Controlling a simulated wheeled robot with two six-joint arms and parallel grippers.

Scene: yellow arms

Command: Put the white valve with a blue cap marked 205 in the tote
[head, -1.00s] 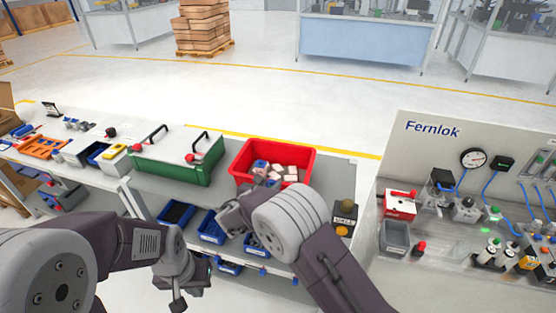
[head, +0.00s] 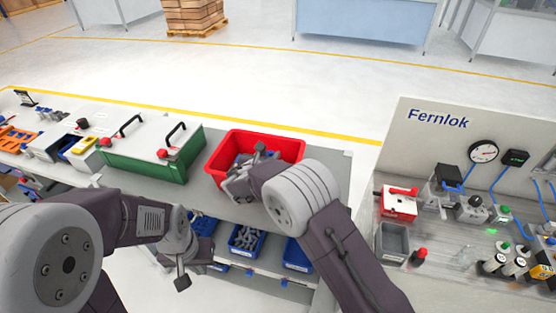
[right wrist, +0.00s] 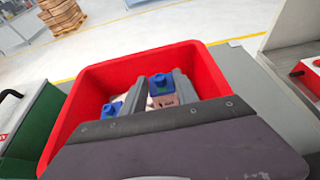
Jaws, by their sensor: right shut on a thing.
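The red tote (head: 290,150) stands on the grey bench in the head view, and its rim (right wrist: 220,75) surrounds the fingers in the right wrist view. My right gripper (head: 238,178) is at the tote's opening. In the right wrist view its fingers (right wrist: 160,100) are shut on a pale valve with a blue cap (right wrist: 160,84); a small dark mark on it is too small to read. Another blue-capped piece (right wrist: 110,109) lies in the tote left of the fingers. My left gripper (head: 180,278) hangs low before the bench, its jaws unclear.
A green case (head: 150,155) with black handles stands left of the tote. Blue bins (head: 245,240) sit on the shelf below. At right are the Fernlok panel (head: 436,118), a grey bin (head: 392,240) and a red-topped box (head: 398,203). Bare bench lies right of the tote.

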